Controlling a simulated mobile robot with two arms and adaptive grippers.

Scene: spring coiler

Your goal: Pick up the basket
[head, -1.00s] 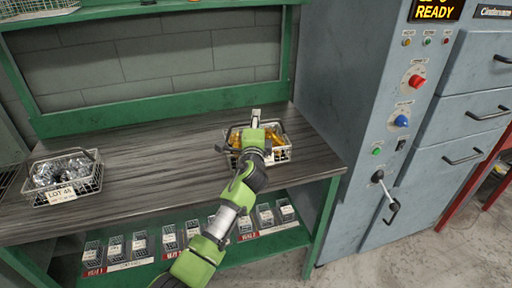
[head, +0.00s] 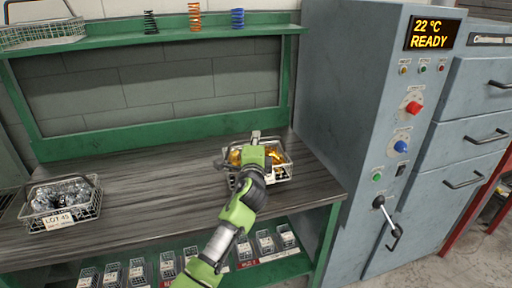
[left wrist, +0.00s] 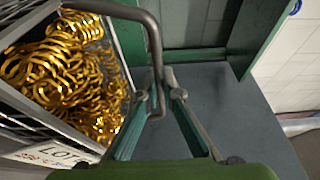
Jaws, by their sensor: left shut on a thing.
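A wire basket (head: 289,172) filled with gold-coloured coils (head: 238,157) is at the right part of the dark bench (head: 140,200). My left gripper (head: 256,137) is at its handle, the arm reaching in from below. In the left wrist view the basket's metal handle (left wrist: 154,45) runs between the fingers of my left gripper (left wrist: 165,92), which is shut on it. The gold coils (left wrist: 65,75) and a partly cut-off LOT label (left wrist: 45,150) show there too. I cannot tell whether the basket's base touches the bench. My right gripper is not in view.
A LOT 45 basket (head: 90,212) of silvery parts stands at the bench's left. Above, a green shelf (head: 120,44) holds black, orange and blue springs and another basket (head: 40,36). Small bins line the lower shelf. A grey machine (head: 345,110) stands close on the right.

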